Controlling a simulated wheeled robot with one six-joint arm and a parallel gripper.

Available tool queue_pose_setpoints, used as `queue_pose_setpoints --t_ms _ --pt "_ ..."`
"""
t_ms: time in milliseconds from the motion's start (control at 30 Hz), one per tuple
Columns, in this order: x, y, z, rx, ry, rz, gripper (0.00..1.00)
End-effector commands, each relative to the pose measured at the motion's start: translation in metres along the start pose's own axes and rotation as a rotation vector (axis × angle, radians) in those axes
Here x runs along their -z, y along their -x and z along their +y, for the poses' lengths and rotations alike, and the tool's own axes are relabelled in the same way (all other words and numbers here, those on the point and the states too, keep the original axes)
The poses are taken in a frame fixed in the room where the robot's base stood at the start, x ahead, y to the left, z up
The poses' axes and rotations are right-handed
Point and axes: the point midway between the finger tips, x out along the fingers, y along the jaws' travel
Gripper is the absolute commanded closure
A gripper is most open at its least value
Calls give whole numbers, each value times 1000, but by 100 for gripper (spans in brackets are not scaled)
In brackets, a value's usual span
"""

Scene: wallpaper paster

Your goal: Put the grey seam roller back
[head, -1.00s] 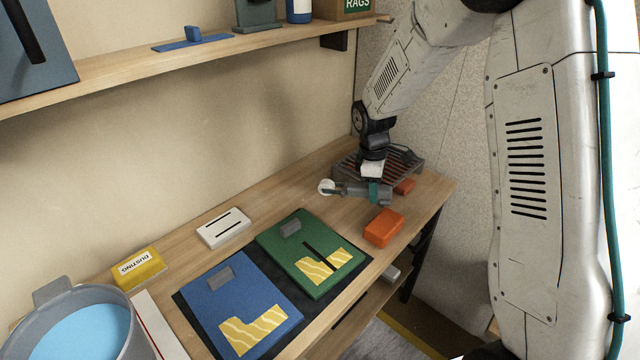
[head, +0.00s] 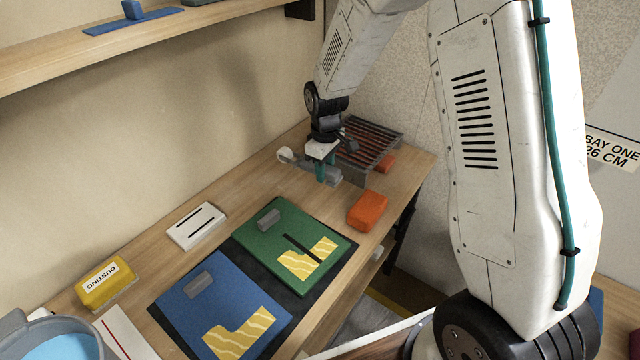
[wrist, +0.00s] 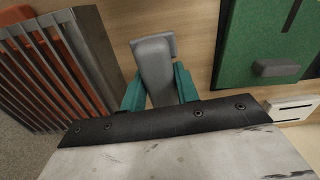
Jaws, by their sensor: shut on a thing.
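The grey seam roller (head: 334,178) is in my gripper (head: 321,170), low over the far end of the wooden bench, beside the slatted rack. I cannot tell whether the roller touches the bench. The fingers hide part of it in the head view.
An orange block (head: 367,211) lies nearer the bench edge. Green (head: 272,222) and blue (head: 190,299) boards, a white slotted block (head: 196,226) and a yellow dusting block (head: 105,284) lie left. Bare wood surrounds the roller's left side.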

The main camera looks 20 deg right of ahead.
Motion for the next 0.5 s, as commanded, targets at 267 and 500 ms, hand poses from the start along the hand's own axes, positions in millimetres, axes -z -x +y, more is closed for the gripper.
queue_pose_setpoints --t_ms 267,500 --pt "-1 -28 1 2 -1 -2 99" --pt "-1 -54 1 0 -1 0 99"
